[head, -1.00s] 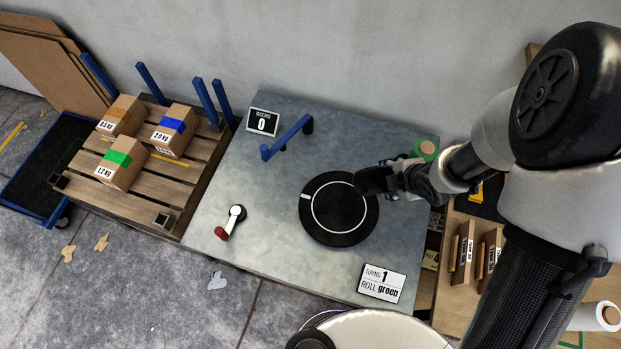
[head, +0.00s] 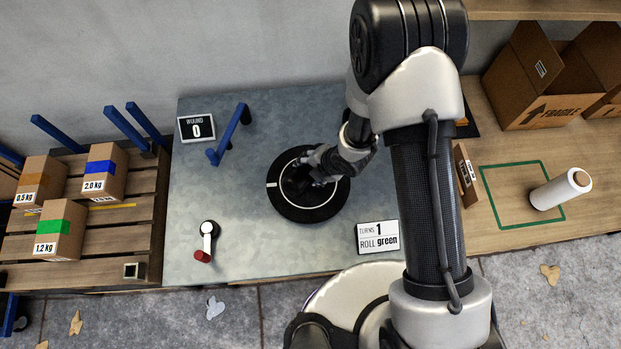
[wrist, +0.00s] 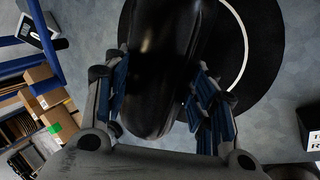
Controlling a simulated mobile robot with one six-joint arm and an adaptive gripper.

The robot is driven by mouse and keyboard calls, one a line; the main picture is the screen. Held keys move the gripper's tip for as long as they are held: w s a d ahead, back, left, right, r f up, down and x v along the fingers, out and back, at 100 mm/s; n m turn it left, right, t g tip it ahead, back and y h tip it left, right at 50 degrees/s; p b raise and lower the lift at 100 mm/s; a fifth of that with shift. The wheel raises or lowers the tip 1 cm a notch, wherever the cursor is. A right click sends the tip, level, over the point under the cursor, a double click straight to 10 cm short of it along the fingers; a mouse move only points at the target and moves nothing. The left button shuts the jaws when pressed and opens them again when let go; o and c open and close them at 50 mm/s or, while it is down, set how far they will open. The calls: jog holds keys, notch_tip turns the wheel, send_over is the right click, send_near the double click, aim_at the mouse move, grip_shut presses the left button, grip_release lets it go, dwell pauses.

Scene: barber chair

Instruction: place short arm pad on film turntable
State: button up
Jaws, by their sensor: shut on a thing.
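The short arm pad (wrist: 155,65) is a glossy black, rounded piece that fills the space between my fingers in the wrist view. My gripper (wrist: 160,108) is shut on it. The film turntable (head: 326,208) is a black disc with a white ring, on the grey metal table; part of it also shows behind the pad in the wrist view (wrist: 265,60). In the head view my gripper (head: 310,176) is over the middle and upper right of the disc. The dark pad blends with the disc there, and I cannot tell whether they touch.
Boxes sit on a pallet (head: 120,230) at left.

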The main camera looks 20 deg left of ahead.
aim_at(311, 178)
jog(key=shift+a+f+b, duration=0.1)
jog(key=shift+f+b, duration=0.4)
jog(key=shift+f, duration=2.3)
jog(key=shift+f, duration=0.1)
jog(key=o, duration=1.3)
jog(key=shift+r, duration=0.35)
jog(key=p+v, duration=0.2)
jog(key=v, duration=0.9)
jog(key=shift+s+d+r, duration=0.1)
jog(key=shift+d+r, duration=0.1)
jog(key=shift+d, duration=0.05)
